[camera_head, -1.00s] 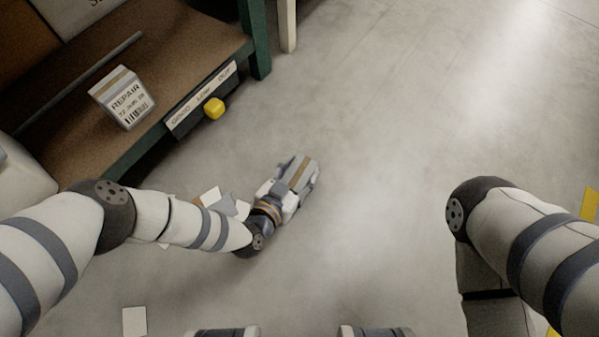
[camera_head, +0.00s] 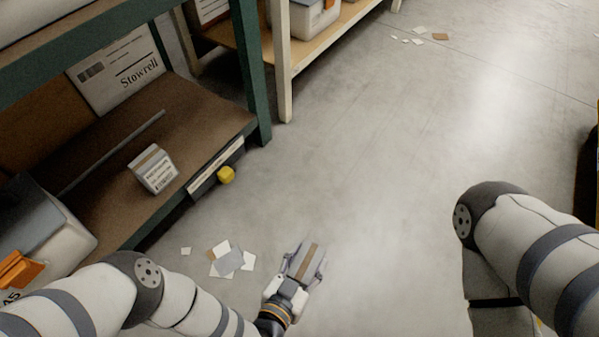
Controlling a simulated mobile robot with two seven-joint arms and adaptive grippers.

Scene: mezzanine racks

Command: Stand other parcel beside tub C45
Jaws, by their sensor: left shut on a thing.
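My left gripper (camera_head: 304,268) is shut on a small parcel (camera_head: 306,259), grey-white with a brown tape stripe, held in front of the shelving over the open floor. Another small parcel (camera_head: 152,171), white with a brown stripe and a printed label, stands on the brown lower shelf board. A pale tub (camera_head: 68,246) with a grey lid and an orange latch is at the left edge, cut off by the frame; only the end of its label shows, so its code cannot be fully read. My right arm enters at the right, but its gripper is out of view.
Paper scraps (camera_head: 228,260) litter the floor. A cream rack stands behind; the central floor is clear.

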